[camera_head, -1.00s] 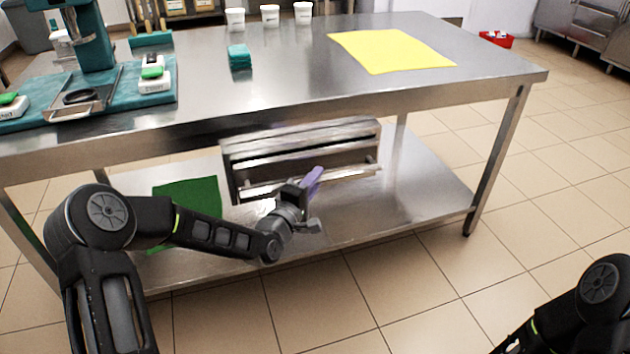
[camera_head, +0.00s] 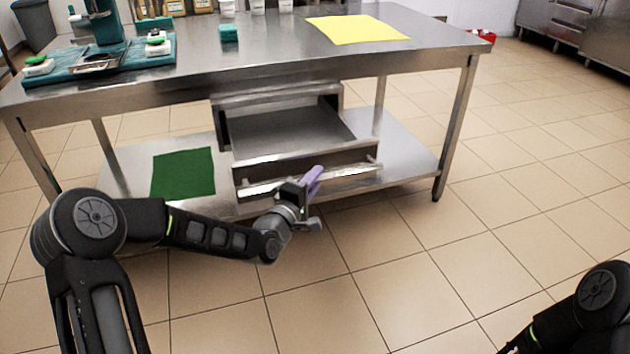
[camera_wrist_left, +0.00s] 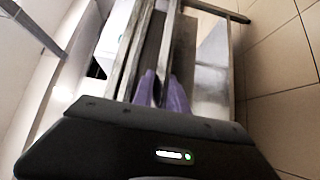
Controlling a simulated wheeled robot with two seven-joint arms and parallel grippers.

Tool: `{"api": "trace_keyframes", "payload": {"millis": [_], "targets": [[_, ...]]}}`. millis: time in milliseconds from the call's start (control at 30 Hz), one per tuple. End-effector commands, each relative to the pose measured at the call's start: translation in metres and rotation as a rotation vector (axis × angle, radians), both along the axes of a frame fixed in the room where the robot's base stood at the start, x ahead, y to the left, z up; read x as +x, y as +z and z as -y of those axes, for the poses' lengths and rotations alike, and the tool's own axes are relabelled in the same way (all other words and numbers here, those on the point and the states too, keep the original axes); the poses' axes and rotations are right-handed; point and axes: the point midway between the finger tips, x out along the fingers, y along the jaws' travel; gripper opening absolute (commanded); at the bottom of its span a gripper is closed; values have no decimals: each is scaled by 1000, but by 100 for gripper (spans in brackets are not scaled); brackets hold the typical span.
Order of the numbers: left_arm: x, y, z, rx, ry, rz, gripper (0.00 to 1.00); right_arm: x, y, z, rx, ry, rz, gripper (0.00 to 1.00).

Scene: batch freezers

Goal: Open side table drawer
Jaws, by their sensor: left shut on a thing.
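The side table drawer (camera_head: 290,132) hangs under the steel table top and is pulled well out, its empty inside showing. Its front carries a long bar handle (camera_head: 350,173). My left gripper (camera_head: 314,180), with purple fingertips, is at the handle and shut on it. In the left wrist view the purple fingers (camera_wrist_left: 162,92) meet the bar at the drawer front, and the exact contact is partly hidden. Only part of my right arm shows at the lower right; its gripper is out of view.
The steel table (camera_head: 260,62) holds a yellow sheet (camera_head: 356,29), a teal sponge stack (camera_head: 229,33), and a teal mat with tools at left. A green mat (camera_head: 183,174) lies on the lower shelf. The tiled floor in front and to the right is clear.

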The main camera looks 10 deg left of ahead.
Motion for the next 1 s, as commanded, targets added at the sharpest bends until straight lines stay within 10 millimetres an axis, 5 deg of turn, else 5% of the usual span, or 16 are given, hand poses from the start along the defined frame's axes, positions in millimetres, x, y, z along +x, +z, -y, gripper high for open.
{"api": "trace_keyframes", "payload": {"millis": [400,433,700,1000], "targets": [[0,0,0,0,0,-1,0,0,-1,0,0,1,1,36],[0,0,0,0,0,-1,19,0,-1,0,0,1,1,36],[0,0,0,0,0,0,40,0,0,0,0,1,1,36],[-2,1,-1,0,1,0,40,0,1,0,0,0,0,36]]}}
